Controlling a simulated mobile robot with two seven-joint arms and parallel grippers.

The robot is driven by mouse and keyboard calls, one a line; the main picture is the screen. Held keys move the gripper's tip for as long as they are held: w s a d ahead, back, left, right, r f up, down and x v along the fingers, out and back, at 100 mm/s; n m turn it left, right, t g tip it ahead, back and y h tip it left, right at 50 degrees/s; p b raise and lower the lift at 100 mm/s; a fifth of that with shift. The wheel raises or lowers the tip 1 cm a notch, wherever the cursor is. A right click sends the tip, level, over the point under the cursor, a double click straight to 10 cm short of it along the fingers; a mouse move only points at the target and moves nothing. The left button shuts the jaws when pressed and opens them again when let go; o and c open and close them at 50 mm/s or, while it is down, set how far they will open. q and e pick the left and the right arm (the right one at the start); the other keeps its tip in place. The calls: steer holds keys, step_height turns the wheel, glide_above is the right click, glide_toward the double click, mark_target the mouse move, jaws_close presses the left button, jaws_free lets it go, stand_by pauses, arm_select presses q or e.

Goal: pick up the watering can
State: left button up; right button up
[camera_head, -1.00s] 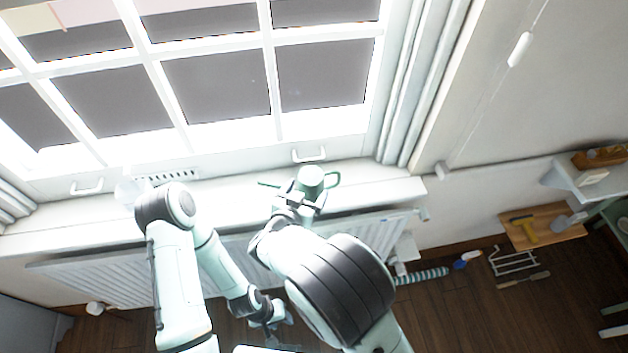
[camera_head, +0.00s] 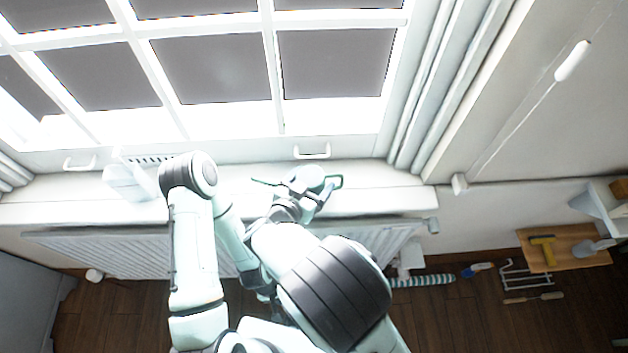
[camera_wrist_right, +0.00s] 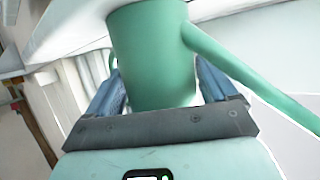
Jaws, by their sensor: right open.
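The green watering can (camera_head: 306,176) stands on the white window sill, with thin parts sticking out to its left and right. My right gripper (camera_head: 304,197) is at the can's near side and covers part of it. In the right wrist view the can (camera_wrist_right: 152,55) sits between the two blue fingers of my right gripper (camera_wrist_right: 160,88), which are open on either side of it. A long green part runs from the can to the lower right there. I cannot tell whether the fingers touch the can. My left gripper is hidden behind my right arm.
A white bottle-like object (camera_head: 130,180) stands on the sill (camera_head: 385,193) to the left. The window with its handle (camera_head: 312,152) is close behind the can. A radiator (camera_head: 110,252) hangs below the sill. Tools and a wooden board (camera_head: 565,245) lie at the lower right.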

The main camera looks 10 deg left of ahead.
steer(key=shift+s, duration=0.1)
steer(key=shift+a, duration=0.1)
steer(key=c, duration=1.1)
steer(key=shift+o, duration=0.2)
steer(key=shift+r, duration=0.1)
